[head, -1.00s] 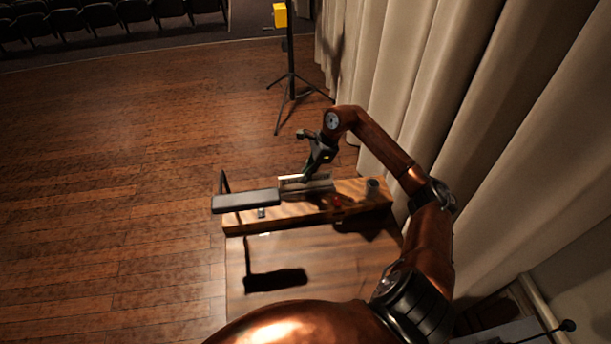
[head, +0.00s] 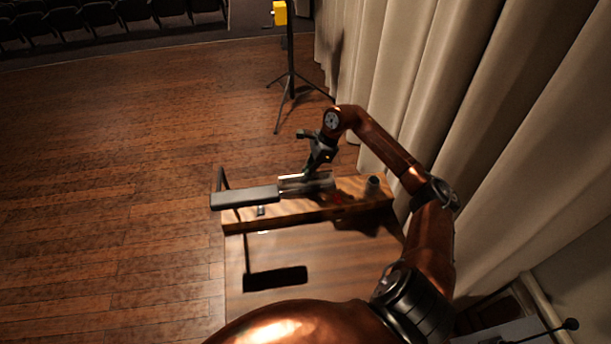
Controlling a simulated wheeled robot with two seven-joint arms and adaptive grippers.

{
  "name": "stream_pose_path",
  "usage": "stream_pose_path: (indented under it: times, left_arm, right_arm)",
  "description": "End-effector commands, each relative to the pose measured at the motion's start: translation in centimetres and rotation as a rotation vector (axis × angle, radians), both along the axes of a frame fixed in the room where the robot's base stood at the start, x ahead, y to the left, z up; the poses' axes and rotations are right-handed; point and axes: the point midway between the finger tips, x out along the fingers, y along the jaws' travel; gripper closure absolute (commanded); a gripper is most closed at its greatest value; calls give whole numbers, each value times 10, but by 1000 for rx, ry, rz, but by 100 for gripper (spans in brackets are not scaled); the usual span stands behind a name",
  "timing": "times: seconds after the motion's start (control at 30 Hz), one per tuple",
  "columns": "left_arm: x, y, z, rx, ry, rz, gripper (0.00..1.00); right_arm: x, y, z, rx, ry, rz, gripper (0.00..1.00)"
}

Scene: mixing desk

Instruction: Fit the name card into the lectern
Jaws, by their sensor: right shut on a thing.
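My right gripper (head: 309,171) reaches in from the right over the wooden desk and points down. It is shut on a thin, pale piece that looks like the name card (head: 291,177). The card's lower part is hard to tell from the grey block right below it. That grey block (head: 318,183) sits at the back of the desk's raised shelf and may be the card's seat. The wooden lectern or desk (head: 300,255) stands below the arm. I cannot tell whether the card touches the block. My left gripper is not in view.
Curtains (head: 440,80) hang close on the right. A tripod (head: 290,85) stands behind.

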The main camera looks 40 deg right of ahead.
Motion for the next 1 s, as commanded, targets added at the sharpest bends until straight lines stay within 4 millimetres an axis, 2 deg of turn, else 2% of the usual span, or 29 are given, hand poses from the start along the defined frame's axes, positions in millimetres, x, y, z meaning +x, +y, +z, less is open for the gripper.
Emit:
stream_pose_path:
  times: [0.67,0.7,1.0]
  left_arm:
    - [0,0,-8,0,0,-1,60]
    - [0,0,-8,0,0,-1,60]
    - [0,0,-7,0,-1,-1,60]
  right_arm:
    - [0,0,-8,-1,0,0,100]
    - [0,0,-8,-1,-2,-1,93]
    - [0,0,-7,0,-1,0,74]
